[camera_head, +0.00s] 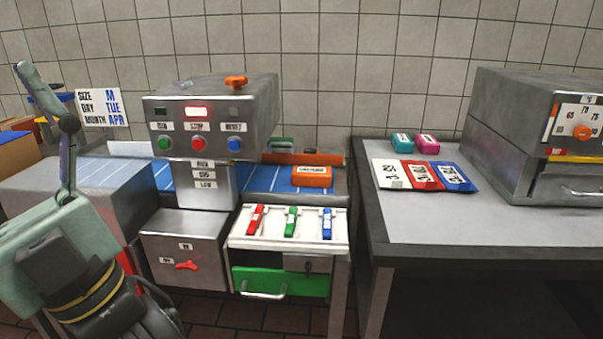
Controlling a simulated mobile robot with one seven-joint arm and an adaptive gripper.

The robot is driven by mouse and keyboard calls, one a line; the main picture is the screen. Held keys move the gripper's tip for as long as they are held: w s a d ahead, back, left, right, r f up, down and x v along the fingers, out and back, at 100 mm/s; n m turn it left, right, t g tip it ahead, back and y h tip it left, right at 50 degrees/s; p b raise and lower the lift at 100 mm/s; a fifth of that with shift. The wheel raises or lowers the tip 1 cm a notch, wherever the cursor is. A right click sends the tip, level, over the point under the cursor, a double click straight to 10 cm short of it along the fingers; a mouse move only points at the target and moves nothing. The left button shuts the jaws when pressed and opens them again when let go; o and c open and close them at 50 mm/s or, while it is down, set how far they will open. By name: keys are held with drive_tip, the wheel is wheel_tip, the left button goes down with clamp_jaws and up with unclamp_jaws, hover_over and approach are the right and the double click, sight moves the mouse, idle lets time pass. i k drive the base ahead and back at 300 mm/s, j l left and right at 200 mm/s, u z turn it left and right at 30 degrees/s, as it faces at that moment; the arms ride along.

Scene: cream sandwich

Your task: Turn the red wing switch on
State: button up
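The red wing switch (187,265) is on the front of a grey metal box (215,232) in the lower middle-left. Its wings lie roughly level. One small white label sits above it and another at its upper left; their text is too small to read surely. My gripper (158,312) is at the bottom left, below and left of the switch and apart from it in the picture. It is dark, seen partly from behind and cut by the lower edge. Its fingertips are not clear, and I cannot tell whether it is open.
Above the box stands a control panel (212,125) with green, red and blue buttons. To the right, a white panel (338,228) carries red, green and blue switches above a green drawer (306,283). A grey table (440,224) stands farther right, with a gap before it.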

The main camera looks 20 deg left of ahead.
sight(188, 265)
drive_tip(key=u, duration=1.2)
